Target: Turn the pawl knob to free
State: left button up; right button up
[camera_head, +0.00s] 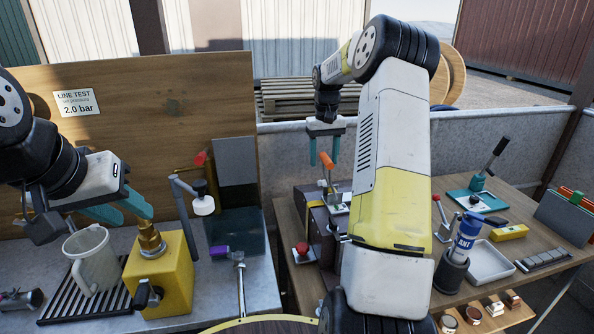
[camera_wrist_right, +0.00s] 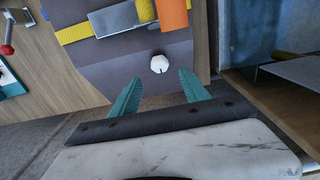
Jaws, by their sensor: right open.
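In the right wrist view a small white faceted knob (camera_wrist_right: 159,64), which looks like the pawl knob, sits on a dark grey housing (camera_wrist_right: 115,75). An orange handle (camera_wrist_right: 173,14) and a metal plate over a yellow band lie just beyond it. My right gripper (camera_wrist_right: 160,77) is open, with the knob in line with the gap between its fingertips; contact does not show. In the head view the right gripper (camera_head: 324,164) points down above the dark housing (camera_head: 318,222); I cannot make out the knob there.
A red-tipped lever (camera_wrist_right: 7,49) stands beside the housing.

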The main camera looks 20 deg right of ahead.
aim_at(323, 184)
notch_tip(323, 184, down, 8)
jog(key=shift+r, duration=0.25)
grip_shut()
dwell(0.3)
